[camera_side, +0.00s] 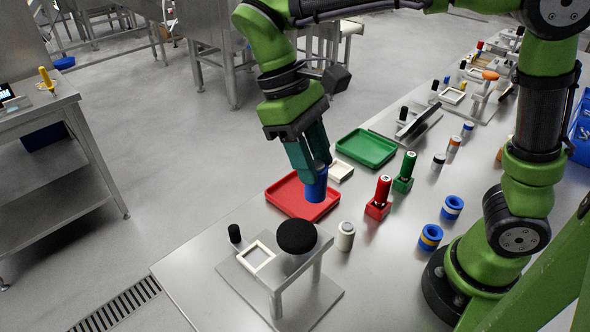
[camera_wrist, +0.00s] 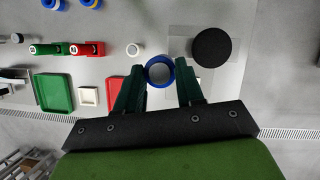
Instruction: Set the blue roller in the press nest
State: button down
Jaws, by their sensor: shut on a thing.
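My gripper (camera_side: 311,165) is shut on the blue roller (camera_side: 316,190) and holds it above the bench, near the edge of a red tray. The roller looks slightly tilted in the side view. In the wrist view the roller (camera_wrist: 148,74) shows as a blue ring with a grey inside between the two fingers. The press (camera_side: 326,292) stands at the front of the bench, with a black round knob (camera_side: 297,236) on a raised metal bridge. A cream square frame (camera_side: 256,256) lies beside the bridge; I cannot tell if it is the nest. The roller is apart from the press.
A red tray (camera_side: 283,190) and a green tray (camera_side: 366,148) lie behind. A pale roller (camera_side: 345,236) stands right of the press. Red (camera_side: 378,208) and green (camera_side: 402,183) holders, blue banded rollers (camera_side: 452,207) and a black peg (camera_side: 234,233) stand nearby.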

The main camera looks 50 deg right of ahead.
jog(key=w+a+f, duration=0.3)
jog(key=w+a, duration=0.4)
jog(key=w, duration=0.1)
send_over(253, 256)
notch_tip(253, 256, down, 11)
jog(key=shift+f, duration=1.9)
jog(key=shift+f, duration=0.15)
jog(key=c, duration=0.7)
grip_release()
